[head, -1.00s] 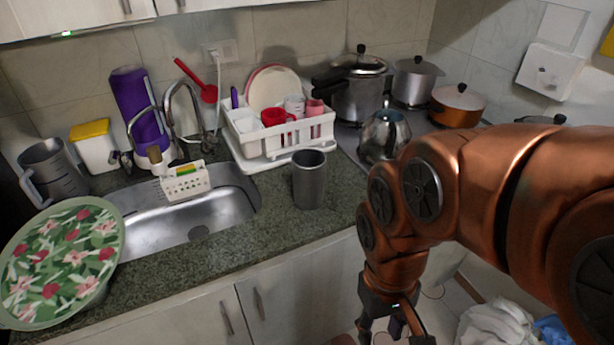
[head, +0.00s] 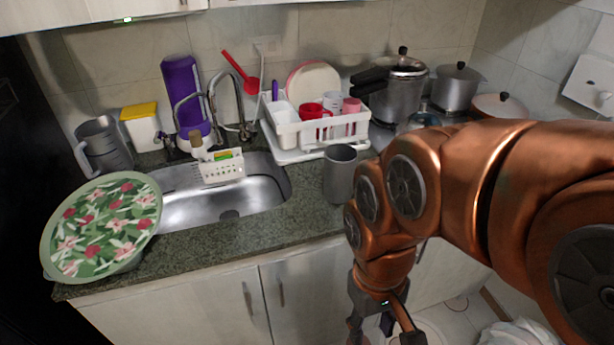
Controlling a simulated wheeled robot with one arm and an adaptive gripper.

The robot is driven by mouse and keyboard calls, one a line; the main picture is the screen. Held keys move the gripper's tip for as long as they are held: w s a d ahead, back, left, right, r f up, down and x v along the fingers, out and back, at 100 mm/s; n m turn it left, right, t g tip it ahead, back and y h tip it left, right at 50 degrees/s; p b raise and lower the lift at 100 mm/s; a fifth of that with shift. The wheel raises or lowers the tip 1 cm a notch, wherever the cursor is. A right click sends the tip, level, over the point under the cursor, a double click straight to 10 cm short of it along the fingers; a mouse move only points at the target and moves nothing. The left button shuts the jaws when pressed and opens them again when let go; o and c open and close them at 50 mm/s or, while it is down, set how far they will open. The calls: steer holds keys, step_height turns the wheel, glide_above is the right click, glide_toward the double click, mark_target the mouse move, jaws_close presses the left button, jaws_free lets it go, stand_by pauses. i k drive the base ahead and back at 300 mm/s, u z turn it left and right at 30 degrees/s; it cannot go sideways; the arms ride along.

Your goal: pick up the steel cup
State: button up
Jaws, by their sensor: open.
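The steel cup (head: 339,176) stands upright on the dark green counter (head: 306,214), to the right of the sink and in front of the dish rack. My copper arm passes close to its right side in the picture. My gripper (head: 382,335) hangs low in front of the cabinets, below the counter edge, at the bottom of the view. It is open, apart from the cup, and partly cut off by the frame edge.
A white dish rack (head: 287,137) with cups and plates stands behind the cup. The sink (head: 262,204) and a flowered green tray (head: 103,225) lie left. Several pots, including a pressure cooker (head: 397,95), stand at the back right. White cabinets (head: 205,309) are below the counter.

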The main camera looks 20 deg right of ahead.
mark_target(340, 160)
steer(key=u, duration=1.6)
steer(key=k, duration=0.8)
steer(key=z, duration=0.85)
steer(key=i, duration=0.5)
steer(key=u, duration=0.05)
